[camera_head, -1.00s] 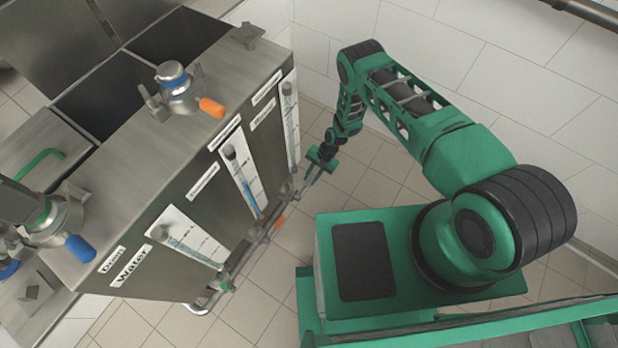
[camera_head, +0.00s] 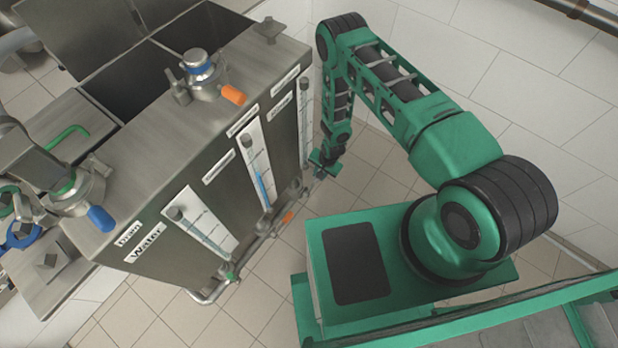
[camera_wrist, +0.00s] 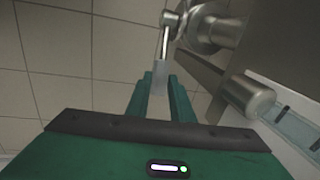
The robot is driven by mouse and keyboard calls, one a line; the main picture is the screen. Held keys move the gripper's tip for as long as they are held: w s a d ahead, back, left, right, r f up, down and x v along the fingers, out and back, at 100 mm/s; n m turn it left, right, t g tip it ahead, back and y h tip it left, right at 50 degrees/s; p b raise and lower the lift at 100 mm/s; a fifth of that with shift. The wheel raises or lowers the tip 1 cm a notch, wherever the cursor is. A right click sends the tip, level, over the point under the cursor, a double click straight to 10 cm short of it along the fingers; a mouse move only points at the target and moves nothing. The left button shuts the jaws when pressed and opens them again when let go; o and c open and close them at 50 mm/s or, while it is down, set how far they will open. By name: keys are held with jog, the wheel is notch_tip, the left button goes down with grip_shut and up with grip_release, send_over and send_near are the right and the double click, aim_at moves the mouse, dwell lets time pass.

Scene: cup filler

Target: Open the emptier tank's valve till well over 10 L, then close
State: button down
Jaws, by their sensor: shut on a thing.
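The steel tank unit stands at left in the head view. Three white level gauges are on its front: the one by the "Water" label (camera_head: 200,222), a middle one (camera_head: 256,163) with a blue column, and a far one (camera_head: 305,120). The far gauge's reading is too small to tell. My gripper (camera_head: 322,168) is low beside the far end of the tank. In the wrist view my gripper (camera_wrist: 160,98) is shut on a grey valve handle (camera_wrist: 160,74), whose thin stem runs up to a metal valve (camera_wrist: 200,28). The handle's lower end is between the fingers.
A green-handled valve (camera_head: 231,272) and an orange-handled valve (camera_head: 288,217) sit along the tank's lower front. Orange (camera_head: 233,95) and blue (camera_head: 101,218) handles are on top. In the wrist view a metal cylinder (camera_wrist: 248,97) is close at right. Tiled floor is open in front.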

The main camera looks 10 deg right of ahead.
jog(key=shift+s+a+r, duration=0.1)
jog(key=shift+a, duration=0.2)
jog(key=c, duration=1.6)
grip_release()
jog(key=shift+o, duration=0.2)
jog(key=shift+d, duration=0.1)
jog(key=shift+r, duration=0.1)
jog(key=shift+d+r, duration=0.1)
jog(key=shift+r, duration=0.2)
notch_tip(320, 180, up, 10)
jog(key=s+d, duration=0.1)
jog(key=shift+s+f, duration=0.15)
jog(key=shift+d, duration=0.1)
